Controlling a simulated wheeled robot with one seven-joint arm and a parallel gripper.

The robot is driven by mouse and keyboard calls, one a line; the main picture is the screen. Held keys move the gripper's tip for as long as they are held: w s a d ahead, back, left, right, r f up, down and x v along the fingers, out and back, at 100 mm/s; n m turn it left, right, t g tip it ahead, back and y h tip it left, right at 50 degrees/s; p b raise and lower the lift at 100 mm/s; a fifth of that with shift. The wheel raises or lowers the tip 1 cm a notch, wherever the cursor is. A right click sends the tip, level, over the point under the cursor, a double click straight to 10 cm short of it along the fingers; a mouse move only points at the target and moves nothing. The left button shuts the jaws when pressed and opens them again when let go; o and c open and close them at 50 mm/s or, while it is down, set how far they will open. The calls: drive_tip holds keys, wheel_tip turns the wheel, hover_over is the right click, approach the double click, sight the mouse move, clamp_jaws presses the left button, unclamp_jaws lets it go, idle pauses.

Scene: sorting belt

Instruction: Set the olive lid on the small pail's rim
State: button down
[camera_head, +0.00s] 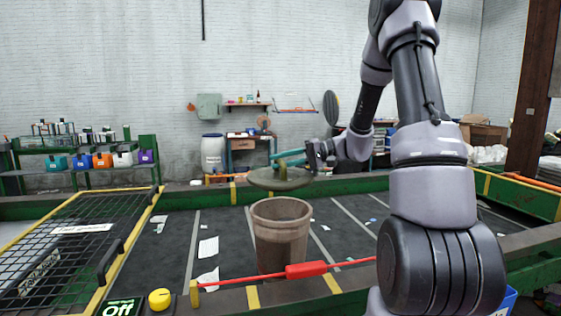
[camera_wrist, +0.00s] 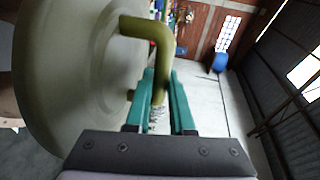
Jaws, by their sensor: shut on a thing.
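The olive lid (camera_head: 280,180) is a round disc with a handle on top, held roughly level above the small pail. The small pail (camera_head: 281,236) is brown, upright and open at the top, and stands on the dark belt. My gripper (camera_head: 289,159) is shut on the lid's handle. A gap shows between the lid and the pail's rim in the head view. In the wrist view the lid (camera_wrist: 60,75) fills the left side, and its bent handle runs to my teal fingers (camera_wrist: 158,105). The pail is mostly hidden in the wrist view.
A red pull cord with a red grip (camera_head: 306,270) crosses in front of the pail. A yellow-framed mesh guard (camera_head: 70,232) lies to the left. Paper scraps (camera_head: 208,247) lie on the belt (camera_head: 345,240). A control box with a yellow knob (camera_head: 160,298) sits at the front left.

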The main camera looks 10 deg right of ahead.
drive_tip(key=shift+f, duration=3.3)
drive_tip(key=shift+f, duration=0.95)
drive_tip(key=c, duration=0.7)
unclamp_jaws()
